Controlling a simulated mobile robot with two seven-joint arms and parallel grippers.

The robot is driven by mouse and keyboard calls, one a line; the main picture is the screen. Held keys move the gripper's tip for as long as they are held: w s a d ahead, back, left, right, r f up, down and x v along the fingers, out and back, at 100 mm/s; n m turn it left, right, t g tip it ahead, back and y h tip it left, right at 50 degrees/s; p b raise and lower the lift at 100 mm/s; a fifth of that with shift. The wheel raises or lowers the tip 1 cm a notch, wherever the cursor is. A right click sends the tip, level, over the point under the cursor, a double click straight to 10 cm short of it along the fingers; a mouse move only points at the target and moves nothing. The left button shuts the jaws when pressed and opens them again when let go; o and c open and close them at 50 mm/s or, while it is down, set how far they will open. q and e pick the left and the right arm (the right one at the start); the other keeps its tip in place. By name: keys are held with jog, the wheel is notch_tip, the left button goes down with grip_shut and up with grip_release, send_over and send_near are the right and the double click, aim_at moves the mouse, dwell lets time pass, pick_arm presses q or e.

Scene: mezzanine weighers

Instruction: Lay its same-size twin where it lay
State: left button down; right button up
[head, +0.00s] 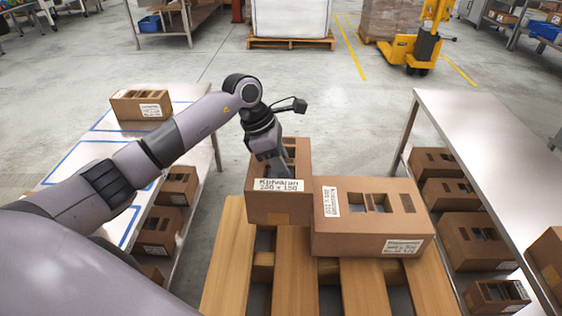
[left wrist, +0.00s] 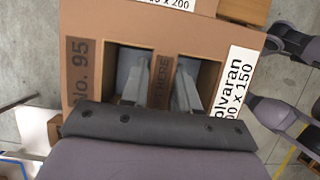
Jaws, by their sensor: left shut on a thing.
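My left gripper (head: 272,165) comes down on the brown carton labelled Kolvaran (head: 281,207). In the left wrist view its fingers (left wrist: 160,92) sit in the two top slots of this carton (left wrist: 85,75), shut on the strip between them. The carton is over the wooden pallet; I cannot tell if it touches the slats. A larger carton (head: 372,243) lies right beside it on the pallet. Another brown carton with a white label (head: 141,106) lies at the far end of the left table. My right gripper is not in view.
The left table (head: 75,168) has blue outlined areas, mostly bare, and cartons (head: 163,228) on a shelf below. A yellow pallet truck (head: 412,48) is farther back.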

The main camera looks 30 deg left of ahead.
pick_arm(q)
jog(key=shift+f, duration=0.3)
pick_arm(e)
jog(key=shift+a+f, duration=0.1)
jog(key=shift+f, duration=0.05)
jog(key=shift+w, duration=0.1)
pick_arm(q)
jog(key=shift+f+b, duration=1)
jog(key=shift+f, duration=0.05)
jog(key=shift+f+b, duration=1.8)
jog(key=shift+f, duration=0.55)
jog(key=shift+f+b, duration=1.8)
jog(key=shift+f, duration=0.6)
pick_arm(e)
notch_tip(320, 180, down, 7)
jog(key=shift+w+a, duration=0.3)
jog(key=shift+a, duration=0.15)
pick_arm(q)
jog(key=shift+f, duration=0.25)
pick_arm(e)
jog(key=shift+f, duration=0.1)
pick_arm(q)
jog(key=c, duration=0.8)
grip_release()
